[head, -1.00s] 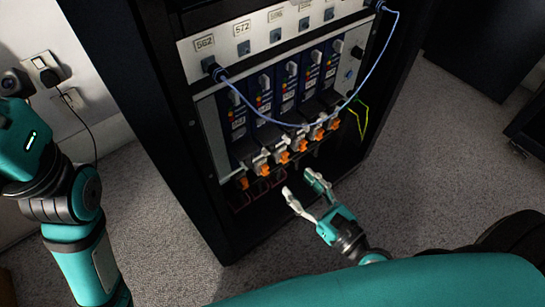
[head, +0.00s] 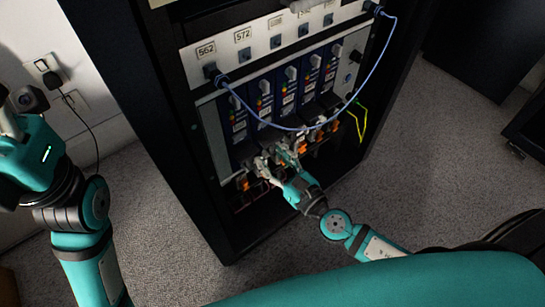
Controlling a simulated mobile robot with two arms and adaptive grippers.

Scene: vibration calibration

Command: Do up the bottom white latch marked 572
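The rack's top strip carries the label 572 (head: 243,34), second from the left after 562. Below it stands a row of dark blue modules (head: 265,100), with white and orange latches along their bottom edge. My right gripper (head: 277,157) is at this latch row, near its left part, with its two fingers spread apart. The fingers cover the bottom latch in the 572 column, so its position and any contact cannot be told. An orange latch part (head: 243,184) shows to the left of the fingers. My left gripper (head: 12,118) is only partly in view at the left edge, away from the rack.
A blue cable (head: 290,129) hangs in a loop across the modules, just above my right gripper. A yellow-green wire (head: 361,122) hangs at the right. The black rack frame (head: 165,130) borders the left side. Wall sockets (head: 70,100) are at far left.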

